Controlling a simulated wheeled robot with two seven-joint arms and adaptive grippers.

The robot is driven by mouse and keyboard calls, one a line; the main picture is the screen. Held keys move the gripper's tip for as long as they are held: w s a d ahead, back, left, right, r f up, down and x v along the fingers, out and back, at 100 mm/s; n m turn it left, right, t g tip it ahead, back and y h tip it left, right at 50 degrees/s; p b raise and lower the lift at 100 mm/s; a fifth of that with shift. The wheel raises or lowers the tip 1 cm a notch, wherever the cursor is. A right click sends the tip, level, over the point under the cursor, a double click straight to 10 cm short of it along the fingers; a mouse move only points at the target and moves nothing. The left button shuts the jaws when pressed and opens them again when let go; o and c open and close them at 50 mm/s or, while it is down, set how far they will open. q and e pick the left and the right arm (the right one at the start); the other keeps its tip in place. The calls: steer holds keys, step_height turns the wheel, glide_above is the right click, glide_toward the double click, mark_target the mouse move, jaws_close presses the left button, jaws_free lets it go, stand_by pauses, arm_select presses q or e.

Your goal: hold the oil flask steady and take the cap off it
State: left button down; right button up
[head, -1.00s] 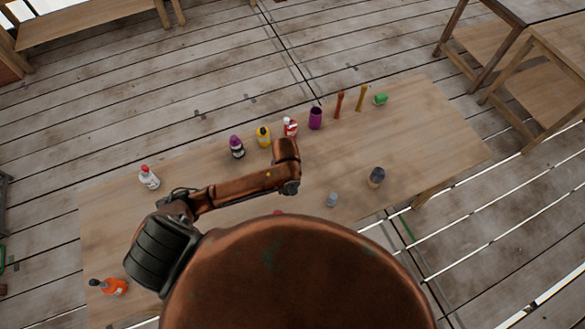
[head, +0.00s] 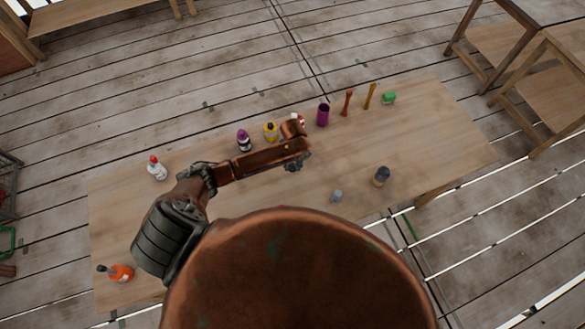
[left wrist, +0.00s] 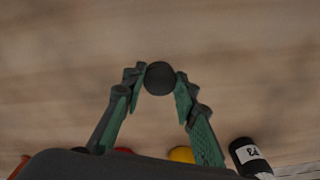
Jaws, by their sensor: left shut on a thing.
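My left gripper (left wrist: 160,88) shows in the left wrist view with both fingers closed on a dark round thing (left wrist: 160,77). It looks like a dark cap or the top of a flask seen from above; its lower part is hidden, so I cannot tell which. My right gripper is out of view.
The wooden table (head: 430,135) has a back row with a purple-capped bottle (head: 243,140), a yellow bottle (head: 270,131) and a purple cup (head: 322,115). A small grey thing (head: 337,195) stands near the front.

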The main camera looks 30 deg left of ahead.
mark_target(293, 166)
arm_select(q)
steer(key=shift+w+a+f, duration=0.15)
steer(key=shift+w+f, duration=0.1)
steer(key=shift+f, duration=1.55)
steer(key=shift+f, duration=0.1)
steer(key=c, duration=1.5)
jaws_free()
steer(key=shift+c, duration=0.2)
step_height(293, 166, up, 12)
steer(key=shift+f, duration=0.25)
steer(key=shift+r, duration=0.35)
